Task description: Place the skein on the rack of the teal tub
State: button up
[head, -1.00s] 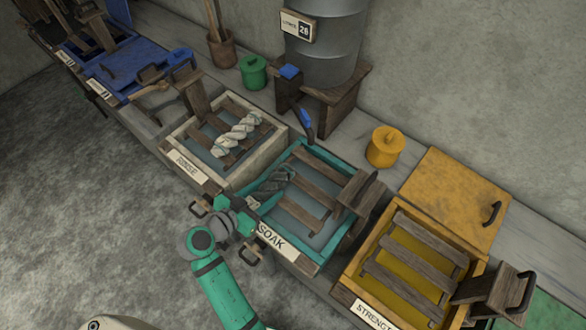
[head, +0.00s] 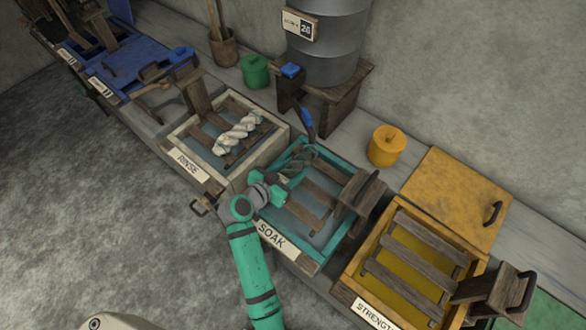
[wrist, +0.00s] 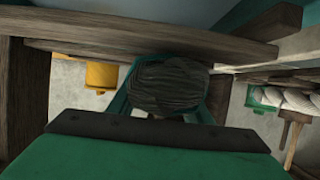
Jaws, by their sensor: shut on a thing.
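The dark grey-green skein (head: 303,158) is over the far left part of the teal tub (head: 338,160), labelled SOAK. My gripper (head: 284,175) is shut on it. In the wrist view the skein (wrist: 168,86) sits bunched between the fingers, end towards me. The tub's rack of wooden slats (head: 312,190) lies over greyish liquid to the right of my gripper. Whether the skein touches the rack I cannot tell.
A cream tub labelled RINSE (head: 180,135) with a white skein (head: 237,132) on its rack stands left. A yellow tub (head: 352,285) stands right. A blue-handled tap (head: 306,122) and a grey barrel (head: 325,45) are behind the teal tub.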

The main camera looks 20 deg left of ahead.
jog(key=shift+f, duration=0.15)
jog(key=o, duration=1.3)
jog(key=shift+c, duration=0.2)
jog(key=shift+s, duration=0.1)
jog(key=v, duration=1.2)
